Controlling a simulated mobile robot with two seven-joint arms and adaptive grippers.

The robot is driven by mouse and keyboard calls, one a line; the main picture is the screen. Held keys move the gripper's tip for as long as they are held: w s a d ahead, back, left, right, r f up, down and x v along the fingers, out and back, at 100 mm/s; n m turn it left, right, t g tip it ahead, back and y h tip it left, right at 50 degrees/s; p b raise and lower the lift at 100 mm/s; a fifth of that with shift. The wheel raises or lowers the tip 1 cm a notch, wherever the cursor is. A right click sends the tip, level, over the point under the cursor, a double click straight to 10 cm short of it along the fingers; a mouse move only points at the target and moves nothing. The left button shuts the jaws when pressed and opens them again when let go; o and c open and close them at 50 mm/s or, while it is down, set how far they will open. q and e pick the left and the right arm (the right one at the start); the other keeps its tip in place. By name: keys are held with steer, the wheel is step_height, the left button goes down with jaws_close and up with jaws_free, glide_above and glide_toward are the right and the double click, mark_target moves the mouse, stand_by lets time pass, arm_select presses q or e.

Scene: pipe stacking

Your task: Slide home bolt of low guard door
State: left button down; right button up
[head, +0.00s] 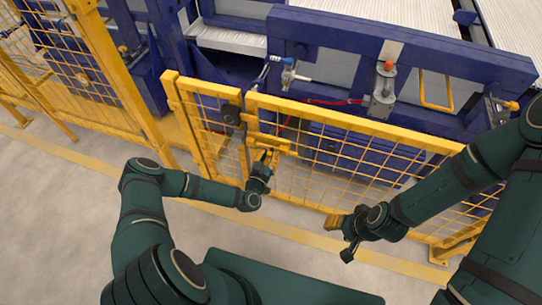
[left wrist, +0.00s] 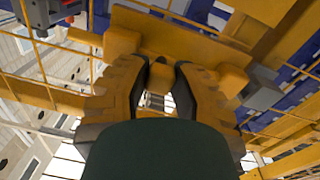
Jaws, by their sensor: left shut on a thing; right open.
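The low guard door (head: 345,172) is a yellow mesh panel that stands upright in front of the blue machine. Its yellow bolt (head: 272,140) lies along the door's upper left part, close to the gap beside the narrower mesh panel (head: 215,125). My left gripper (head: 266,161) is at the bolt, shut on its handle. In the left wrist view, the fingers of the left gripper (left wrist: 160,72) close around the small handle below a yellow plate (left wrist: 185,38); the fingers hide most of the handle. My right gripper (head: 341,237) is open and empty, low before the door.
A dark box (head: 231,114) sits at the post by the gap. A taller yellow mesh fence (head: 85,75) stands at the left. The blue machine frame (head: 400,45) is behind the door. Bare concrete floor (head: 60,220) is free at the left front.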

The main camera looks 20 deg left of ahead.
arm_select(q)
steer(key=a+b, duration=0.1)
steer(key=a, duration=0.4)
steer(key=shift+w+a, duration=0.15)
steer(key=shift+a, duration=0.05)
steer(key=c, duration=0.7)
jaws_free()
steer(key=shift+a, duration=0.15)
steer(key=s, duration=1.2)
steer(key=shift+a, duration=0.3)
